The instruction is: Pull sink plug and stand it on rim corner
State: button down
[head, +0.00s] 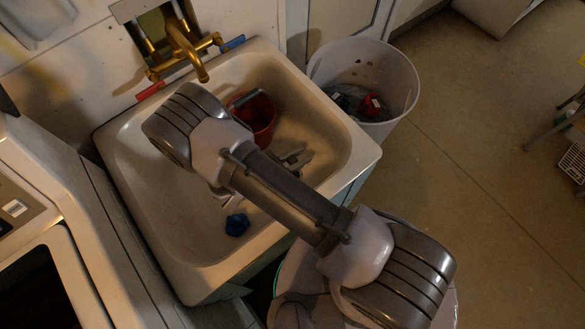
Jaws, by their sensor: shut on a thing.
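The pale utility sink (168,232) fills the middle of the head view. My arm crosses over it and hides much of the basin floor. Part of my gripper (294,160) shows low in the basin, beyond my arm link, to the right of the red cup. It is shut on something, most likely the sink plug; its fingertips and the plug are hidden. The drain is hidden too. The sink's rim corners (372,155) are bare where they show.
A red cup (262,122) with something in it stands in the basin's back part. A brass tap (186,48) overhangs the back. A white bin (398,75) stands right; a white appliance (75,235) stands left.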

dwell(0.3)
notch_tip(320, 180, up, 10)
jog(key=p, duration=0.5)
jog(key=shift+r, duration=0.1)
